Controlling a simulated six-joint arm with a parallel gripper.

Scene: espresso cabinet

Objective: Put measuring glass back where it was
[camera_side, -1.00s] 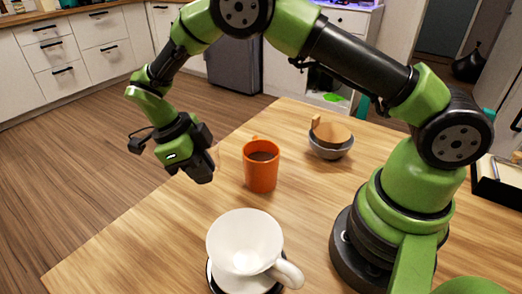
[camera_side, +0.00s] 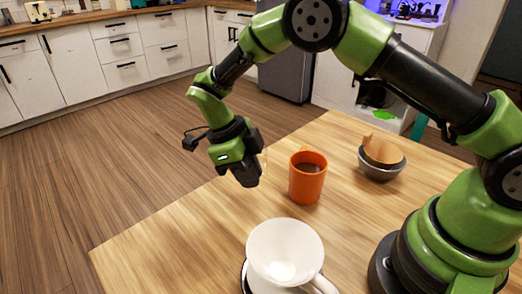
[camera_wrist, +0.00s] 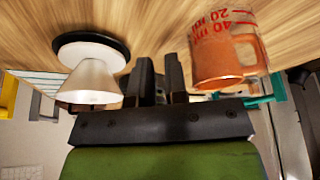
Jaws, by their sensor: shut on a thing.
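The measuring glass is clear with red marks; in the wrist view (camera_wrist: 222,28) it is at the upper right, overlapping the orange mug behind it. In the side view only a faint edge of the glass (camera_side: 263,163) shows, between my gripper and the mug. My gripper (camera_side: 247,173) hangs at the left of the orange mug (camera_side: 304,183), near the table's far-left edge. In the wrist view its two fingers (camera_wrist: 160,78) are nearly together, shut on the glass. The exact hold point is hard to see.
A grey bowl (camera_side: 381,171) with a wooden thing (camera_side: 384,149) stands at the right. The wooden table (camera_side: 185,235) is clear at the front left.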

